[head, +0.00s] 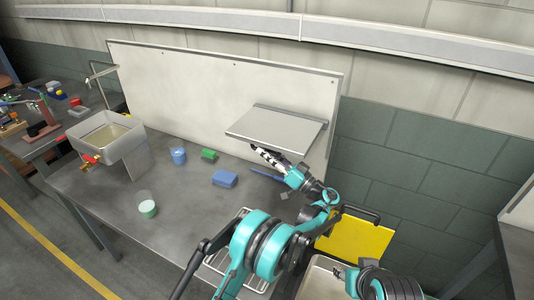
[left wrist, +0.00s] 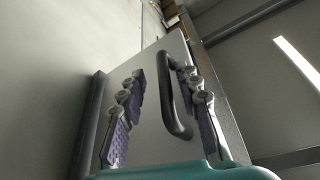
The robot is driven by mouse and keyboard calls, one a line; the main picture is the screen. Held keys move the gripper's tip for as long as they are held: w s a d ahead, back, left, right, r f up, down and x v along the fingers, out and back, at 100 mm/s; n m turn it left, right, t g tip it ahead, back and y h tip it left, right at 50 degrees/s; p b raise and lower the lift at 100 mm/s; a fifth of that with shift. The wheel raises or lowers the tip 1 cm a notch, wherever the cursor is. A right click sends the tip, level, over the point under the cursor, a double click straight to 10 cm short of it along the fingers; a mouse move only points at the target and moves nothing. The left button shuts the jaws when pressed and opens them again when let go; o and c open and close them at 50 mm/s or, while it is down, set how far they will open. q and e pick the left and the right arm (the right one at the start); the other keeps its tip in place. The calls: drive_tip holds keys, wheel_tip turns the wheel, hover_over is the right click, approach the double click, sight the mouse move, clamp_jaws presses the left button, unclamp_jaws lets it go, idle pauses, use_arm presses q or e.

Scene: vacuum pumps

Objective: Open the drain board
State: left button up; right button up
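A light grey board (head: 276,130), which I take to be the drain board, juts out from the white back panel above the table. In the left wrist view, a grey board (left wrist: 150,115) with a dark bar handle (left wrist: 168,95) fills the middle. My left gripper (head: 266,158) is just below the board's front edge in the head view. In the wrist view its fingers (left wrist: 165,95) are apart, with the handle between them, closer to the right finger. I cannot tell whether they touch. My right gripper (head: 339,272) shows only partly at the lower right; its fingers are unclear.
A sink (head: 106,133) with a tap stands at the left. A blue cup (head: 178,156), a green block (head: 209,155), a blue sponge (head: 224,179) and a clear cup (head: 147,206) stand on the table. A yellow panel (head: 357,240) is at the right.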

sight(298, 150)
use_arm(q)
drive_tip(key=shift+s, duration=0.1)
drive_tip(key=shift+r, duration=0.3)
wheel_tip(298, 150, up, 10)
drive_tip(key=shift+f, duration=0.25)
drive_tip(key=shift+w+b+v, duration=0.2)
drive_tip(key=shift+b+v, duration=0.9)
drive_tip(key=shift+v, duration=3.35)
drive_tip(key=shift+d, duration=0.15)
